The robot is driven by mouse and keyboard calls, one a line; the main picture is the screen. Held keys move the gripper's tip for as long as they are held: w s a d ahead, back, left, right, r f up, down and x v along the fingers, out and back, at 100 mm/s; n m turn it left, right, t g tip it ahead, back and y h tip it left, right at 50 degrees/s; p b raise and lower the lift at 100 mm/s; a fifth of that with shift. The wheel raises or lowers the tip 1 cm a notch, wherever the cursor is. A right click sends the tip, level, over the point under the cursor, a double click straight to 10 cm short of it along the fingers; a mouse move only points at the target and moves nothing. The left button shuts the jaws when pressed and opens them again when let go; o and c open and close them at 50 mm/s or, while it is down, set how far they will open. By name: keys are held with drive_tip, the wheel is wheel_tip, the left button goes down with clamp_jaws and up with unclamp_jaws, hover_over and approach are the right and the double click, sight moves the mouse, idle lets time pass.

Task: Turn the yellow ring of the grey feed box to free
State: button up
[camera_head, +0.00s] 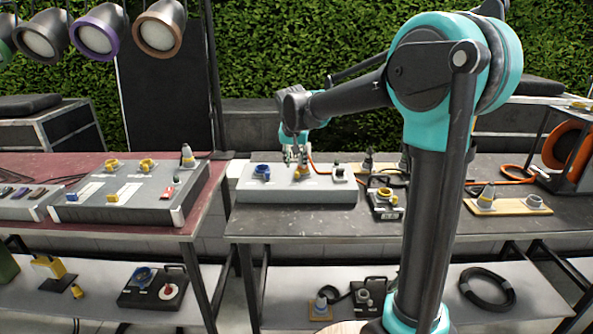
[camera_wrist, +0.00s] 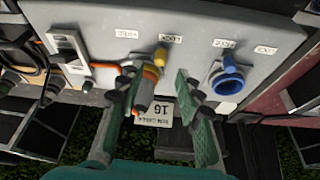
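The grey feed box (camera_head: 300,196) lies on the right-hand dark table; its top fills much of the wrist view (camera_wrist: 95,18). The yellow ring (camera_wrist: 151,73) is on its top, with a plug and an orange cable at it. A yellow tab (camera_wrist: 161,56) on the ring points towards the right one of two small labels, which I cannot read surely. My gripper (camera_wrist: 155,78) is open, its two fingers on either side of the ring, with a gap showing on the right. In the head view my gripper (camera_head: 294,156) is just above the ring (camera_head: 301,171).
A blue ring (camera_wrist: 227,80) sits beside the yellow one on the same box. A small black box (camera_head: 385,205) stands close by on the right. The red table (camera_head: 213,212) at left carries another grey box (camera_head: 125,205).

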sight(297, 172)
drive_tip(key=shift+x, duration=2.4)
clamp_jaws()
